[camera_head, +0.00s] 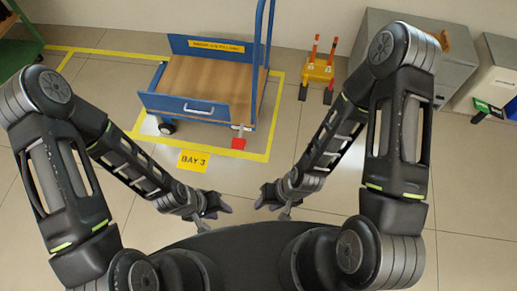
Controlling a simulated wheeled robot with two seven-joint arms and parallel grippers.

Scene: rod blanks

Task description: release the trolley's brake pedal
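A blue trolley (185,101) with a wooden deck stands inside a yellow floor outline in the upper middle of the head view. A red brake pedal (238,143) sticks out low at its front right corner, close to the floor. My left gripper (222,207) is below the trolley in the picture, apart from the pedal. My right gripper (264,199) is to its right, also apart from the pedal. Both grippers look empty, but their fingers are too small and dark to tell the opening.
A yellow "BAY 3" floor sign (193,161) lies in front of the trolley. An orange and yellow stand (319,70) is right of it. Grey cabinets (462,62) stand at the right and a green shelf (18,52) at upper left. The floor before the pedal is clear.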

